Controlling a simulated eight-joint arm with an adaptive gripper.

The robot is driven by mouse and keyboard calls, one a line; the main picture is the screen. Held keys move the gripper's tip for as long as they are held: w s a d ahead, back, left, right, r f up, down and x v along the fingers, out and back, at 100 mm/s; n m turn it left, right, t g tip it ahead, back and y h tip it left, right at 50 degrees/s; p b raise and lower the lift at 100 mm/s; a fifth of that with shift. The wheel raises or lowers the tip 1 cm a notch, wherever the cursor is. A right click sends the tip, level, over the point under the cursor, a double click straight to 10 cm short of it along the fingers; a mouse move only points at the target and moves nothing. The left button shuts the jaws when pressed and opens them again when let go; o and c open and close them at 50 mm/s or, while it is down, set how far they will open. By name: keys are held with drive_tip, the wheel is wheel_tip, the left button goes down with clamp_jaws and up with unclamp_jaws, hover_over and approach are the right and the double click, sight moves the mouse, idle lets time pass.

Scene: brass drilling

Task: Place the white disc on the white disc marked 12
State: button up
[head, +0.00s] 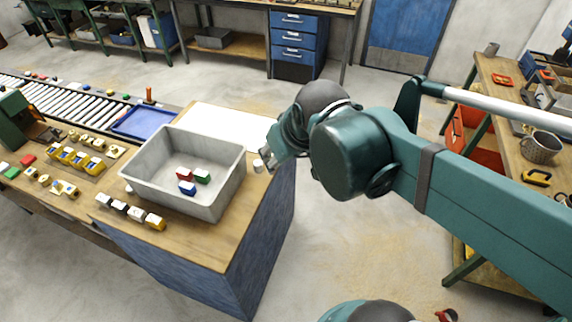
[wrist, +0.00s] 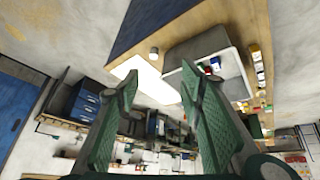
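A small white round piece (head: 258,166) stands on the wooden bench near its right edge, beside the grey bin. It also shows in the wrist view (wrist: 153,54), beyond my fingertips. I cannot read any mark on it, and I cannot make out a disc marked 12 in either view. My gripper (wrist: 158,90) is open, with its two green fingers wide apart and nothing between them. In the head view my gripper (head: 274,152) is at the bench's right edge, close to the white piece and apparently above it; its fingers are partly hidden by my arm.
A grey bin (head: 226,186) holding several coloured blocks takes up the bench's middle. A white sheet (head: 238,128) lies behind it. A blue tray (head: 140,122), a roller conveyor (head: 72,103) and several small yellow pieces are farther left. Bare wood shows along the bench's front right.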

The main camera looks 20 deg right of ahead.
drive_tip(key=s, duration=0.2)
drive_tip(key=s+m+t, duration=0.1)
drive_tip(key=shift+s+a+f, duration=0.1)
drive_tip(key=shift+s+f, duration=0.1)
drive_tip(key=shift+f, duration=0.1)
drive_tip(key=shift+f, duration=0.1)
wheel_tip(320, 180, down, 8)
drive_tip(key=b, duration=0.8)
drive_tip(key=shift+f+b, duration=0.2)
drive_tip(key=shift+b, duration=0.15)
idle(0.9)
